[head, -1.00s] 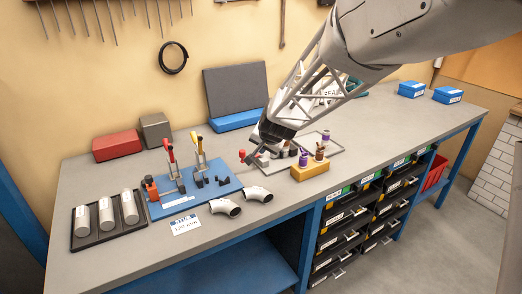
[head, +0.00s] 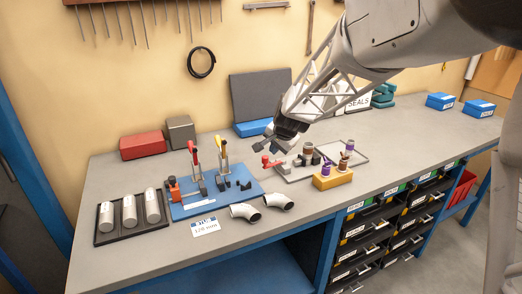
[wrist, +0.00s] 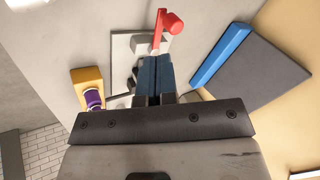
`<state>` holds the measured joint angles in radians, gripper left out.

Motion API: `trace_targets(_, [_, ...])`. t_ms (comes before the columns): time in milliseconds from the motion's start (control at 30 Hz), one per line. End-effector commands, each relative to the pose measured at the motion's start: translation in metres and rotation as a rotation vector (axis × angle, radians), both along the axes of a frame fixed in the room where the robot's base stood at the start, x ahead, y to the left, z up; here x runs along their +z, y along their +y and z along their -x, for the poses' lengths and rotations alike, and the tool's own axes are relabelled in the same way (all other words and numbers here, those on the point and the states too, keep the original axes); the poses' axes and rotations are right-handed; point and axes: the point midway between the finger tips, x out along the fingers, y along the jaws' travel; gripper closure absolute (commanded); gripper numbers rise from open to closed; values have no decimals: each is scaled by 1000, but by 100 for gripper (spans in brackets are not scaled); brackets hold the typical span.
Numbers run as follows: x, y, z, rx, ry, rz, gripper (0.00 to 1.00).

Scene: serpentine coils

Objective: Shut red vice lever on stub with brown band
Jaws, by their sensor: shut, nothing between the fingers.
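The vice with a red lever (head: 272,161) sits on a pale grey tray (head: 356,155). The lever lies low, toward the tray's left side; its red knob (wrist: 171,23) shows just beyond my fingertips in the wrist view. A stub with a brown band (head: 308,149) stands upright at the vice; whether the jaws touch it I cannot tell. My gripper (head: 264,139) is shut and empty, above and left of the lever in the head view. In the wrist view my fingers (wrist: 156,62) hide much of the vice, and the stub does not show clearly.
A yellow block (head: 333,180) holding stubs, some purple-banded, stands at the tray's front. A blue plate (head: 215,203) with upright clamps lies to the left, with pipe elbows (head: 245,211) in front. A blue box and grey panel (head: 262,97) stand behind my gripper.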

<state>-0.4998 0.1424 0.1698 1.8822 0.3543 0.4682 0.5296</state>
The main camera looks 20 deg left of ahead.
Motion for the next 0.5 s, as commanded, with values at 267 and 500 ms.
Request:
trace_targets(267, [1,44,-23,-211,230,8,100])
trace_targets(500, [3,74,-40,-444,392,65,100])
